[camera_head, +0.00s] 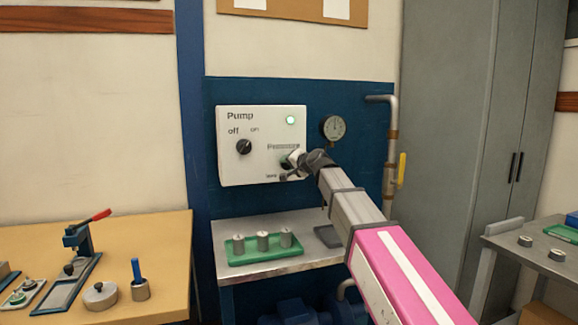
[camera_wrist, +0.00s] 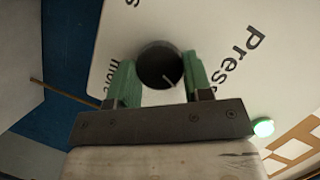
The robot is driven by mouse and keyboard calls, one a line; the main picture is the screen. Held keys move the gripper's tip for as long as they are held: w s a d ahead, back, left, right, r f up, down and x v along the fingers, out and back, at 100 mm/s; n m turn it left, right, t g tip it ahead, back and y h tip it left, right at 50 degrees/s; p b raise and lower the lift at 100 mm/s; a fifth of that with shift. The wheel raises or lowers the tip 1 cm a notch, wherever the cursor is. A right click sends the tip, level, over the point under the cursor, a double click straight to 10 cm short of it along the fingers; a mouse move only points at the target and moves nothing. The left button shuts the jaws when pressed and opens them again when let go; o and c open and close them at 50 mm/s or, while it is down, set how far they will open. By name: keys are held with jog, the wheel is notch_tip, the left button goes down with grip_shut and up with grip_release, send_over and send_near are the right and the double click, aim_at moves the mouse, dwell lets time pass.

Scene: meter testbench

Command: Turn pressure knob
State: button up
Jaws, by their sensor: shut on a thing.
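The white pump panel (camera_head: 240,172) is mounted on the blue board and carries the labels Pump and Pressure. My gripper (camera_head: 289,166) reaches the lower right of the panel, over the pressure knob. In the wrist view, the black round pressure knob (camera_wrist: 160,66) sits between the two green fingers of my gripper (camera_wrist: 160,75), which are shut on its sides. A thin light mark shows on the knob's face, toward its lower right. In the head view, my gripper mostly hides the knob. The pressure gauge (camera_head: 333,127) hangs right of the panel; its needle is too small to read.
The pump's off/on knob (camera_head: 244,147) and a lit green lamp (camera_head: 290,120) are on the same panel. A pipe with a yellow handle (camera_head: 402,168) stands to the right. Below, a metal shelf (camera_head: 240,276) bears a green tray (camera_head: 237,259) with three metal weights.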

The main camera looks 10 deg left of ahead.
jog(key=o, duration=0.9)
jog(key=shift+s+d, duration=0.1)
jog(key=v, duration=1)
jog(key=shift+s+d, duration=0.2)
